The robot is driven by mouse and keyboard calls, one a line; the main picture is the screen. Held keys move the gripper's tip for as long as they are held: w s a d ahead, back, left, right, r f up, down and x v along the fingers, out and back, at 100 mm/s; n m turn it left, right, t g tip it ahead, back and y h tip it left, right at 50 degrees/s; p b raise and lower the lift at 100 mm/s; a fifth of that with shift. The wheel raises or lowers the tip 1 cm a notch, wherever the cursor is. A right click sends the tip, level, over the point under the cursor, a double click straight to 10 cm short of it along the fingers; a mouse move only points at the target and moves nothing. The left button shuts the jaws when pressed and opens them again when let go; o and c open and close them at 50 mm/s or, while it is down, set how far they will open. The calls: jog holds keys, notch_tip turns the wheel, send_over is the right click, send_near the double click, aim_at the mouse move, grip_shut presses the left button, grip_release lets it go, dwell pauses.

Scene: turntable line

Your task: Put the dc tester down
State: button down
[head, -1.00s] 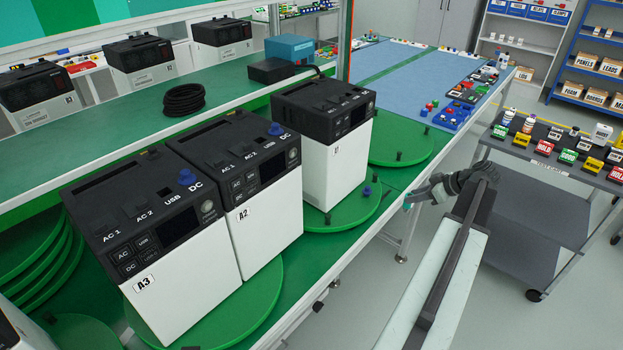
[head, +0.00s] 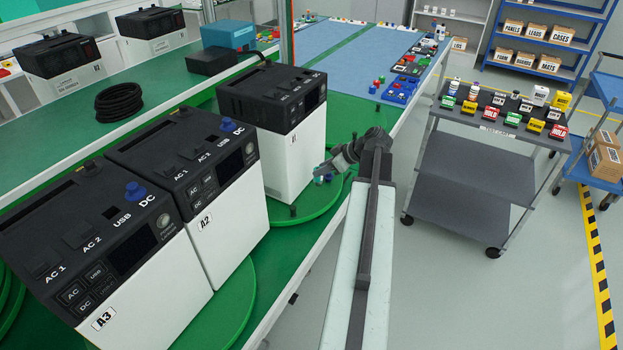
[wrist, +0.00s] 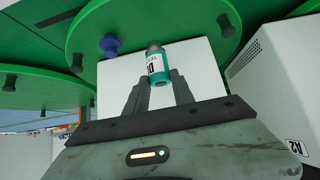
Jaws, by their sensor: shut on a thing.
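The DC tester is a small teal and grey cylinder with a white label (wrist: 158,66). In the wrist view it stands out between the dark fingers of my gripper (wrist: 160,88), which is shut on it. In the head view my gripper (head: 330,169) is beside the front of the third black-and-white power unit (head: 295,160), and only a little teal shows at its tip. The wrist view shows a green turntable (wrist: 208,22) and a white surface behind the tester. I cannot tell whether the tester touches anything.
A blue plug (wrist: 110,44) is on a turntable. A dark cart (head: 480,165) with coloured blocks stands at right. The floor between is clear.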

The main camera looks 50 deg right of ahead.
aim_at(315, 181)
jog(key=shift+w+a+f, duration=0.15)
jog(key=shift+w+a, duration=0.6)
jog(key=shift+w, duration=0.1)
notch_tip(315, 181, down, 4)
jog(key=b, duration=0.4)
jog(key=shift+w+a, duration=0.1)
jog(key=shift+w, duration=0.05)
jog(key=shift+r, duration=0.25)
jog(key=c, duration=1.1)
grip_release()
jog(key=p+v, duration=0.9)
jog(key=v, duration=0.3)
